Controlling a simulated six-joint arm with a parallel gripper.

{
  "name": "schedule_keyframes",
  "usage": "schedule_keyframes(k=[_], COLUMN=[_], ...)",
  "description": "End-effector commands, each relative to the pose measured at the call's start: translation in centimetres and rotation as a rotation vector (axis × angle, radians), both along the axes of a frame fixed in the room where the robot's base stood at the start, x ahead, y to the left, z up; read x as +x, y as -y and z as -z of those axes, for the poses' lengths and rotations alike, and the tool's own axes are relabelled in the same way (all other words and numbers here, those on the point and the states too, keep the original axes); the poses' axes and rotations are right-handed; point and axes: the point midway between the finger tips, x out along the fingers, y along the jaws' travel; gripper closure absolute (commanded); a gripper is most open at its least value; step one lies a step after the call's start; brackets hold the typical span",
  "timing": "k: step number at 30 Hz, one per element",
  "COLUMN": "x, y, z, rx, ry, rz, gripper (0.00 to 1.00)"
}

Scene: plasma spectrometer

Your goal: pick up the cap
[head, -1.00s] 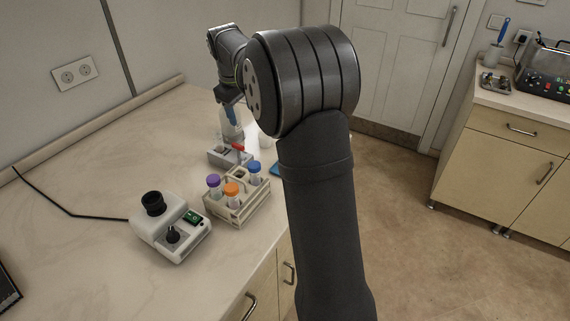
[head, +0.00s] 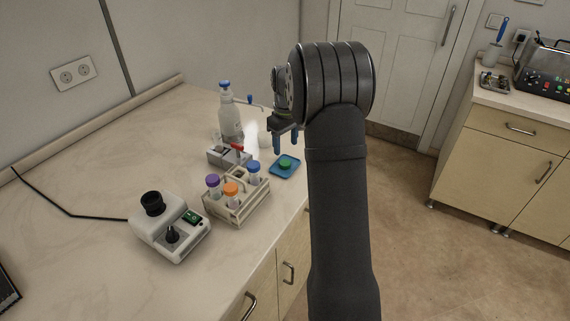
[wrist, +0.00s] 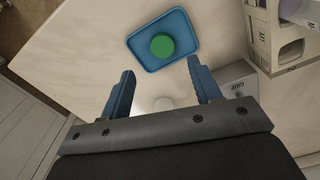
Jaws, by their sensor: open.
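A green cap (head: 285,163) lies on a small blue tray (head: 275,173) near the counter's edge. In the wrist view the green cap (wrist: 162,46) sits inside the blue tray (wrist: 147,64), just beyond my fingertips. My gripper (head: 287,146) is above the tray in the head view, fingers pointing down. In the wrist view its two blue fingers (wrist: 160,72) are wide apart with nothing held between them. The cap is fully visible in the wrist view.
A rack (head: 238,209) with purple, orange and blue capped tubes stands left of the tray. A grey box (head: 222,160) with a red item and a spray bottle (head: 230,122) are behind it. A white mixer device (head: 172,234) stands front left.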

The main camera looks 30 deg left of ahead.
Motion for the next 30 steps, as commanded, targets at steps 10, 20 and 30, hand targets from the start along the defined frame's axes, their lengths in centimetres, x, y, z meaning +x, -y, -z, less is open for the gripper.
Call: schedule_keyframes(k=[10, 20, 30], x=[-0.3, -0.5, -0.5], y=[0.1, 0.1, 0.1], z=[3.2, 6.6, 6.6], rx=[-0.002, 0.000, 0.001], ry=[-0.001, 0.000, 0.000], rz=[0.000, 0.000, 0.000], gripper=[0.43, 0.43, 0.72])
